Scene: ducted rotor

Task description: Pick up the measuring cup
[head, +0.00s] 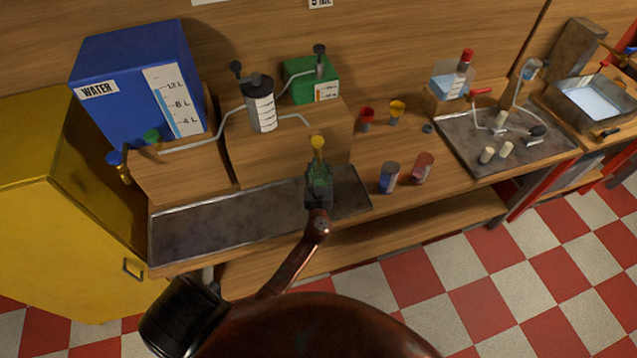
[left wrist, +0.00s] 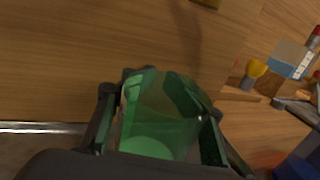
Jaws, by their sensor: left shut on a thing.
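My left gripper (head: 318,188) is above the right part of the dark metal-rimmed tray (head: 240,225) in the head view. It is shut on a green see-through cup (left wrist: 160,120), which I take to be the measuring cup. In the left wrist view the cup sits between the two dark fingers, and its lower part is hidden by the gripper body. In the head view only a little green of the cup (head: 320,172) shows between the fingers. My right gripper is in neither view.
A blue water tank (head: 130,75), a scaled canister (head: 261,108) and a green box (head: 312,80) stand behind. A yellow-topped piece (head: 318,142) shows just beyond the gripper. Two small cans (head: 389,177) (head: 422,168) stand to the right, with red (head: 366,117) and yellow (head: 397,110) funnel-shaped cups behind them.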

